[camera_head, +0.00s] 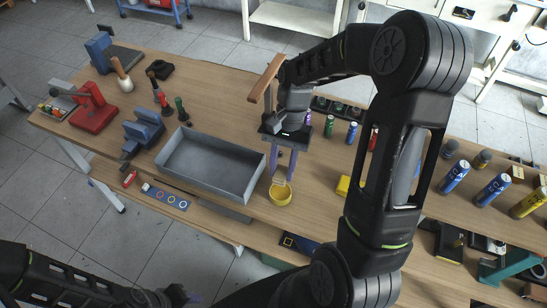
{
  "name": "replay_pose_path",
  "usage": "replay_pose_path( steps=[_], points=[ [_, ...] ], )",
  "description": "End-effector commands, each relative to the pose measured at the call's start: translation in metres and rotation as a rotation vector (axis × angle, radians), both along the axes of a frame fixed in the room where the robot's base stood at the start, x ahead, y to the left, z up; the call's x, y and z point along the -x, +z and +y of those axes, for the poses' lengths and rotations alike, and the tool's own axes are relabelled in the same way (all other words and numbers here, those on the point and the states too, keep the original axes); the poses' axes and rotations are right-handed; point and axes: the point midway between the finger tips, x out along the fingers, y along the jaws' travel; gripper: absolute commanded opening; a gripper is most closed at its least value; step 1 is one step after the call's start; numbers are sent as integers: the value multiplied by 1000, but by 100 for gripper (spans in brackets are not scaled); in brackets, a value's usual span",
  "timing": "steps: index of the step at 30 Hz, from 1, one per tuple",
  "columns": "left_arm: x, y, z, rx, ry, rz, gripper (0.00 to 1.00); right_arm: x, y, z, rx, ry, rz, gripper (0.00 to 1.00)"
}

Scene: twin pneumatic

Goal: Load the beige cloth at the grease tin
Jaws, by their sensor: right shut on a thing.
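My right gripper (282,177) points down just right of the grey tray, over a yellow tin (281,196), which looks like the grease tin. It is shut on a small pale beige thing (281,183), apparently the beige cloth, at the tin's mouth. I cannot tell whether the cloth touches the grease; the tin's inside is mostly hidden. My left gripper (190,296) is low at the bottom edge, away from the table, and its jaws are too dark and small to read.
A grey open tray (211,163) stands just left of the tin. A red vise (93,108) and a blue clamp block (145,130) are farther left. Blue cans (454,177) stand at the right. My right arm hides part of the table (225,95).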

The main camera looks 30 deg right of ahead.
Motion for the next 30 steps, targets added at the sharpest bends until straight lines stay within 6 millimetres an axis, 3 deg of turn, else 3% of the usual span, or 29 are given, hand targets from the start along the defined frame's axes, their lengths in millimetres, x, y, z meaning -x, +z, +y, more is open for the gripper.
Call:
replay_pose_path(
  steps=[11,24,30],
  points=[
    [0,-5,0,1,1,-2,37,0,-6,0,0,-2,1,0],
    [-2,-35,-4,9,-1,-16,37,0,-49,1,0,-2,1,0],
    [-2,-42,-5,11,-2,-20,37,0,-59,0,0,-2,0,0]
  ],
)
